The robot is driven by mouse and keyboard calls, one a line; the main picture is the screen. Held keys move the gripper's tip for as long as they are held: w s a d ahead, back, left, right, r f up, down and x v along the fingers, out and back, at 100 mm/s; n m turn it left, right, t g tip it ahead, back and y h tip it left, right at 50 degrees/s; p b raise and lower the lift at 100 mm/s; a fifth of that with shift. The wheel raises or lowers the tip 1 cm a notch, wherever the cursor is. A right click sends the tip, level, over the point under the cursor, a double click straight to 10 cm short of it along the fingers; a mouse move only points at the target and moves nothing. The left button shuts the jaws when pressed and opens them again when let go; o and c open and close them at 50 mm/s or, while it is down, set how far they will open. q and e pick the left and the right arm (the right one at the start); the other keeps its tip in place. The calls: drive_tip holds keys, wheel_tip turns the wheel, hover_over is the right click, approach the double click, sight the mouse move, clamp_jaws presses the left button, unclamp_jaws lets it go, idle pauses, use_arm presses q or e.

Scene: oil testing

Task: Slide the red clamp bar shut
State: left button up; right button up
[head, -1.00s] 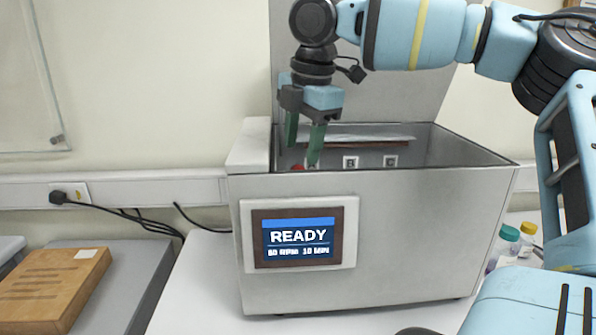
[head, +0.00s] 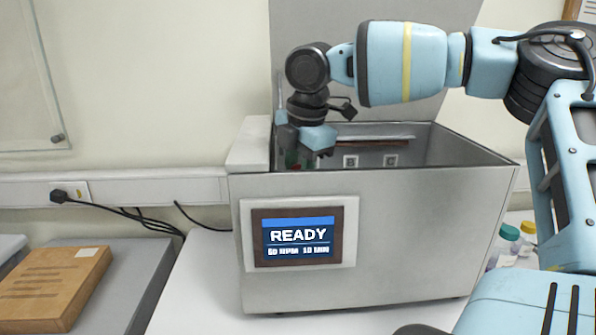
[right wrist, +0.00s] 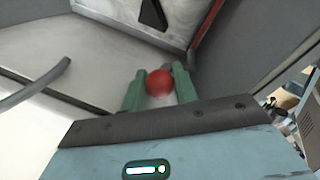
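A round red knob (right wrist: 160,84) shows between the green fingers of my right gripper (right wrist: 160,77) in the right wrist view. The fingers stand on either side of it and look open; whether they touch it is unclear. In the head view, my right gripper (head: 299,160) is lowered into the left end of the open metal bath, its fingertips mostly hidden by the front wall. A dark red bar (head: 385,144) runs along the inside back of the bath, and a red strip (right wrist: 207,32) shows in the right wrist view. My left gripper is out of view.
The metal bath (head: 400,240) has its lid (head: 285,50) raised behind it. Its screen (head: 298,240) reads READY. The bath's walls surround my right gripper.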

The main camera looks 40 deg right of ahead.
clamp_jaws()
drive_tip(key=shift+w+d+b, duration=0.35)
drive_tip(key=shift+w+d, duration=0.45)
drive_tip(key=shift+w, duration=0.2)
drive_tip(key=shift+s+r, duration=0.1)
drive_tip(key=shift+o, duration=0.9)
unclamp_jaws()
drive_tip(key=o, duration=0.3)
drive_tip(key=shift+d, duration=0.1)
drive_tip(key=shift+o, duration=0.2)
